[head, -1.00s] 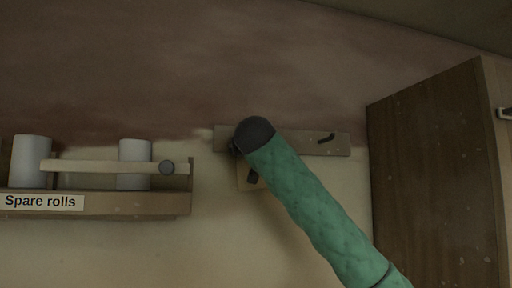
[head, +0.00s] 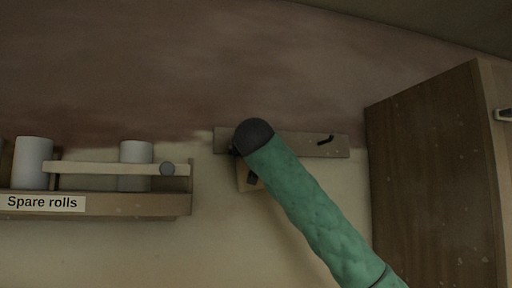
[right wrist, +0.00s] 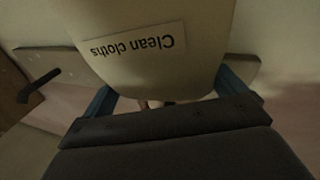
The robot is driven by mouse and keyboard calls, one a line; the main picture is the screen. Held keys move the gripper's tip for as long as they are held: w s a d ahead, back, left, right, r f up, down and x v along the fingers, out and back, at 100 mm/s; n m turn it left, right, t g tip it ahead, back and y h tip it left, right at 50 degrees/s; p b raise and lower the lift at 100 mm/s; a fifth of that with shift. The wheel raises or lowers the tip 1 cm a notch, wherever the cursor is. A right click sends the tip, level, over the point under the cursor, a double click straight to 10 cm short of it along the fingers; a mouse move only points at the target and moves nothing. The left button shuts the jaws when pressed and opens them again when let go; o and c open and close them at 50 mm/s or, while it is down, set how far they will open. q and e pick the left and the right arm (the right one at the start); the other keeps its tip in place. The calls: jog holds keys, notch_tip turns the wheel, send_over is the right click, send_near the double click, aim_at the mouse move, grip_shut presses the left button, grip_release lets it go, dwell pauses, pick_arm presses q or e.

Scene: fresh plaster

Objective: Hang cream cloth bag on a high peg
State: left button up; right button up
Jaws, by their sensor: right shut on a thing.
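The cream cloth bag (right wrist: 160,65) fills the upper middle of the right wrist view, with an upside-down "Clean cloths" label. My right gripper (right wrist: 165,101) is shut on it, one blue finger at each side. In the head view a small part of the bag (head: 243,180) shows below my dark wrist, in front of the wall. The peg rail (head: 225,141) is on the wall behind my wrist, with a dark peg (head: 326,139) near its right end. A peg (right wrist: 40,85) also shows in the right wrist view. My wrist hides whether the bag touches any peg. My left gripper is out of view.
A shelf labelled "Spare rolls" (head: 120,203), holding white rolls (head: 33,163) behind a bar, is on the wall at left. A tall wooden cabinet (head: 430,180) stands at right. Bare wall lies between the shelf and the rail.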

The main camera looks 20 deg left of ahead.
jog(key=shift+w+d+r, duration=0.2)
jog(key=shift+r, duration=0.15)
jog(key=shift+w+a+f+b, duration=0.15)
jog(key=shift+f+b, duration=0.3)
jog(key=shift+f, duration=0.4)
jog(key=shift+s+a+f+b, duration=0.15)
jog(key=shift+f+b, duration=0.3)
jog(key=shift+f, duration=0.35)
jog(key=shift+w+a+f, duration=0.1)
jog(key=shift+w+a, duration=0.05)
jog(key=shift+w, duration=0.15)
jog(key=shift+c, duration=0.7)
jog(key=shift+w+a+f, duration=0.2)
jog(key=shift+w+a, duration=0.1)
jog(key=shift+a, duration=0.1)
jog(key=o, duration=1.3)
jog(key=shift+w+d+r, duration=0.1)
jog(key=shift+d, duration=0.1)
